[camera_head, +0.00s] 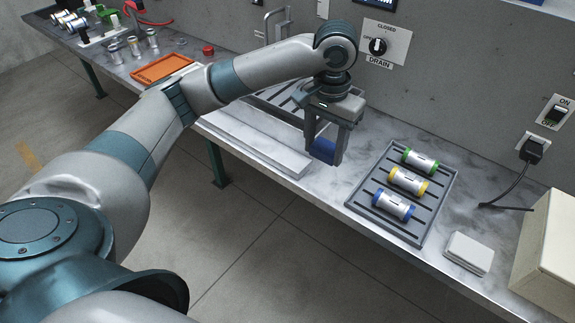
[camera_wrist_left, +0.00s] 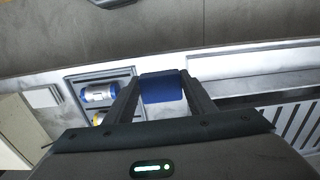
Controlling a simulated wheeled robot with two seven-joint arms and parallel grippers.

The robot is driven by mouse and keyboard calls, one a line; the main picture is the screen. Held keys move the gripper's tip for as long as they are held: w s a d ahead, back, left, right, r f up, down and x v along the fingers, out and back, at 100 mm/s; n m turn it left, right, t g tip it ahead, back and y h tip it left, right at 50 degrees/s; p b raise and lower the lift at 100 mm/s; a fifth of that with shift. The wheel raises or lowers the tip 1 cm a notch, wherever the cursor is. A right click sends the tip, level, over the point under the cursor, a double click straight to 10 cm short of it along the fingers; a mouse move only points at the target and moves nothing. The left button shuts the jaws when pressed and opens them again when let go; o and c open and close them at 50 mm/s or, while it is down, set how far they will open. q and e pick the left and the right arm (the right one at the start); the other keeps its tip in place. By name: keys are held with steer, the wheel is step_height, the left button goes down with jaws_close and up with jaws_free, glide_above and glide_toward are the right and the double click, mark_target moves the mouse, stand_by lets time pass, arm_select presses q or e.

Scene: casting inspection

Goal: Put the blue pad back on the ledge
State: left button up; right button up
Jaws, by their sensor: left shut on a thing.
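My left gripper (camera_head: 325,151) is shut on the blue pad (camera_head: 322,151), near the front edge of the bench and left of the dark tray. The pad also shows between the fingers in the left wrist view (camera_wrist_left: 162,88). The ledge (camera_head: 255,142) looks like the long pale raised strip along the bench's front edge, just left of the gripper. It also shows in the left wrist view (camera_wrist_left: 255,82) to the right of the pad. I cannot tell whether the pad touches the bench. My right gripper is not in view.
A dark tray (camera_head: 436,205) holds green, yellow and blue banded cylinders. A white box (camera_head: 469,252) and a larger cream box (camera_head: 549,250) stand right. An orange tray (camera_head: 160,67) lies at the back left. A slotted rack (camera_head: 275,100) lies behind the ledge. A cable crosses the right side.

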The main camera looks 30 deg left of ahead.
arm_select(q)
steer(key=shift+w+a+f, duration=0.2)
steer(key=shift+w+a, duration=0.1)
steer(key=shift+w, duration=0.35)
steer(key=shift+w+a+r, duration=0.2)
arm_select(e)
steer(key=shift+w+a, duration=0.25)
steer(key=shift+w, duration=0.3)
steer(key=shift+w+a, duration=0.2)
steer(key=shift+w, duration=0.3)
